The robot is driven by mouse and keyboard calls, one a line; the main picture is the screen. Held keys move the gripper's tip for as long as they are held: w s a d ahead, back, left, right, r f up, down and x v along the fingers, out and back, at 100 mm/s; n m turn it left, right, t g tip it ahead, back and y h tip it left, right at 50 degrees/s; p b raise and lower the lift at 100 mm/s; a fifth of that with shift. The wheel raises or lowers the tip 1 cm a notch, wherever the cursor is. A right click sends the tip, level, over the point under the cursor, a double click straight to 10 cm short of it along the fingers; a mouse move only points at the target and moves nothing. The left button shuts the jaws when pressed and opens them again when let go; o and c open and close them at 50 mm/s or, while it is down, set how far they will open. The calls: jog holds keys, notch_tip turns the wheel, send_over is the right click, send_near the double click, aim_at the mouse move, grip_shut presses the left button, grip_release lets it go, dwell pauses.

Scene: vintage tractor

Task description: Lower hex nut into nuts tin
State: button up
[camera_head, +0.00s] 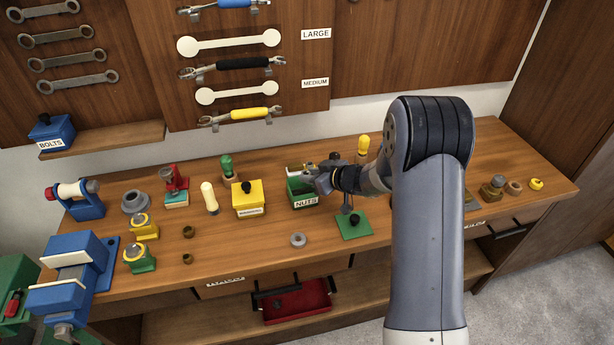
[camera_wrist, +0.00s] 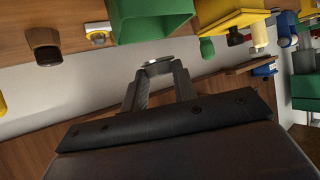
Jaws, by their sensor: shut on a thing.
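The nuts tin (camera_head: 303,203) is an open green box with a "NUTS" label, standing on the workbench in the middle of the head view. It also shows as a green box (camera_wrist: 152,28) at the top of the wrist view. My gripper (camera_head: 312,175) is at the tin's upper right edge in the head view. In the wrist view my gripper (camera_wrist: 158,82) is shut on a shiny metal hex nut (camera_wrist: 158,62), held at the fingertips. The nut appears just short of the tin's green wall there. The arm hides part of the tin, and the exact height is unclear.
A green lid (camera_head: 354,226) with a black knob lies right of the tin. The yellow tin (camera_head: 248,198) stands close on its left. A grey ring-shaped part (camera_head: 298,240) lies in front.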

jog(key=shift+w+a, duration=0.1)
dwell(0.3)
jog(key=shift+w+a, duration=0.4)
jog(key=shift+a, duration=0.1)
jog(key=shift+f, duration=0.1)
jog(key=shift+f+b, duration=1.3)
jog(key=shift+f, duration=0.75)
jog(key=shift+f+b, duration=0.35)
jog(key=shift+f, duration=0.2)
jog(key=o, duration=1.1)
jog(key=shift+d, duration=0.15)
jog(key=b+v, duration=0.1)
jog(key=v, duration=0.9)
jog(key=shift+s+d+r, duration=0.15)
jog(key=shift+s+r, duration=0.05)
jog(key=shift+s, duration=0.05)
